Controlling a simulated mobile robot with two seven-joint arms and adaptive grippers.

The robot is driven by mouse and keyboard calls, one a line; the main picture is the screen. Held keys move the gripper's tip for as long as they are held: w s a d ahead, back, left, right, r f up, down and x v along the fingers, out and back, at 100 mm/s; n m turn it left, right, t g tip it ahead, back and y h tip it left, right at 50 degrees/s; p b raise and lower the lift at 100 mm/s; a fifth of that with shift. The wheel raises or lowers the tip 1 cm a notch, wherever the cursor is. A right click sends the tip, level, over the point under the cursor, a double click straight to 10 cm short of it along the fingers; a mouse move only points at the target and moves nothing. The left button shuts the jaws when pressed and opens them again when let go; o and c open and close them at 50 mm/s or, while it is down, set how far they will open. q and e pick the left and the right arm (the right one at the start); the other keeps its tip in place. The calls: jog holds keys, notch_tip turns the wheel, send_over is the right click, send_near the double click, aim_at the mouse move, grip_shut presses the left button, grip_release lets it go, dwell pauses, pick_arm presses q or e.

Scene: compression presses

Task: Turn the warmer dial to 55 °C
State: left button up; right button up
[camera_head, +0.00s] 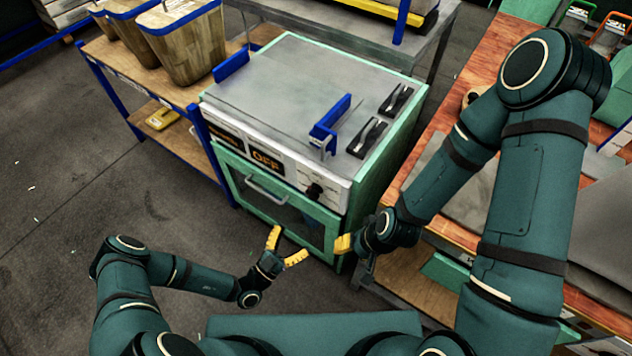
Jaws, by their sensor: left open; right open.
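The warmer (310,80) is a pale green cabinet with a grey top and a glass-fronted door with a handle (266,189). Its white front panel carries a dark display (266,162) reading OFF. The black dial (314,190) sits at the right of that panel; its marks are too small to read. My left gripper (284,246) has yellow fingers spread open, empty, in front of the door and below the dial. My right gripper (343,243) is below and right of the dial, near the cabinet's lower right corner; one yellow finger shows and the rest is hidden.
Blue brackets (330,125) and black clips (397,98) stand on the warmer's top. A shelf with wooden bins (186,45) stands at the left. An orange-brown workbench (470,85) stands close on the right, under my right arm. The floor (130,215) at the left is clear.

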aim_at(311, 196)
pick_arm(q)
jog(key=w+d+r+n+t+y, duration=0.1)
jog(key=w+d, duration=0.1)
jog(key=w, duration=0.2)
jog(key=w+d+r+n+t+y, duration=0.1)
jog(key=w+d+r, duration=0.1)
jog(key=w, duration=0.2)
jog(key=w+d+r+n, duration=0.1)
jog(key=w+n, duration=0.1)
jog(key=w, duration=0.2)
jog(key=shift+d+r+t+y, duration=0.25)
jog(key=shift+d+t+y, duration=0.15)
jog(key=c, duration=1.2)
